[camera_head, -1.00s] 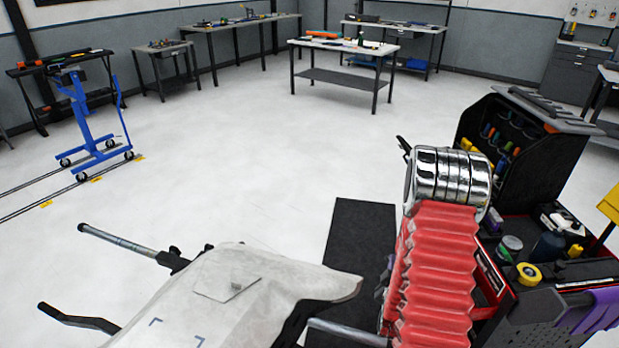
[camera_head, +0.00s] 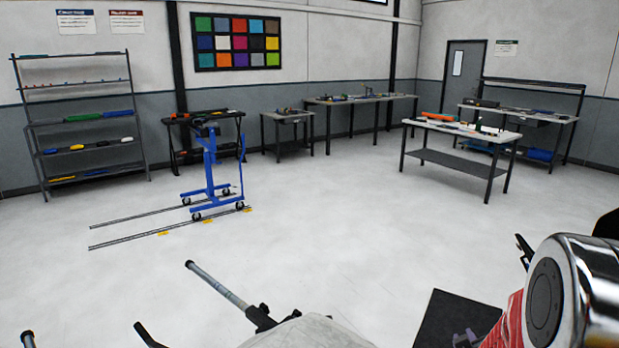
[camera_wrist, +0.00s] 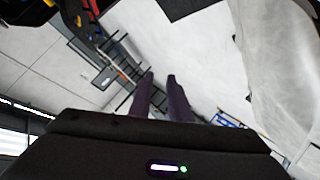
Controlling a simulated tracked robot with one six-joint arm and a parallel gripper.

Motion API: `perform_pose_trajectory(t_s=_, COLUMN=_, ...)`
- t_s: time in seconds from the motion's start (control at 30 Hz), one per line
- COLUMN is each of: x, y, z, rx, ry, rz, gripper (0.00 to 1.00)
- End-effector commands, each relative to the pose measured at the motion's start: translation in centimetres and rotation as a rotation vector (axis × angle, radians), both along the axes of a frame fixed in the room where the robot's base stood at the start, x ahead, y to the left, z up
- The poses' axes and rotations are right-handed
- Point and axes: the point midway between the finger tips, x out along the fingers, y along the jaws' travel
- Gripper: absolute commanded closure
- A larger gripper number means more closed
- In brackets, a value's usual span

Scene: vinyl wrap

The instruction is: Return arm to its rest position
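My arm, with red ribbed bellows (camera_head: 507,325) and a chrome cylindrical joint (camera_head: 590,290), shows at the lower right edge of the head view. My gripper (camera_wrist: 159,76) shows in the wrist view as two dark purple fingers, parted with a gap and nothing visible between them. It looks empty. A pale panel (camera_head: 315,332) on a stand with a grey bar (camera_head: 217,285) is at the bottom of the head view. A large pale surface (camera_wrist: 285,60) fills the right of the wrist view; I cannot tell whether it is the same panel.
A blue wheeled stand (camera_head: 209,165) is by floor rails (camera_head: 125,238) at left. A shelf rack (camera_head: 80,128) and benches, including a white-topped table (camera_head: 465,128), stand farther back. A black mat (camera_head: 450,322) lies near my arm. The middle floor is clear.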

Motion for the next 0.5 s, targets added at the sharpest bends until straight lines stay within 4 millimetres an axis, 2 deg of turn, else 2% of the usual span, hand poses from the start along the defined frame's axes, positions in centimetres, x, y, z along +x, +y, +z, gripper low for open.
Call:
perform_pose_trajectory(t_s=0.03, x=0.1, y=1.0, z=1.1, rx=0.022, ry=0.002, rz=0.007, gripper=0.83)
perform_pose_trajectory(t_s=0.27, x=-0.4, y=5.2, z=4.2, rx=0.134, ry=0.044, rz=0.023, gripper=0.83)
perform_pose_trajectory(t_s=0.5, x=-2.1, y=9.7, z=7.4, rx=0.242, ry=0.098, rz=0.033, gripper=0.83)
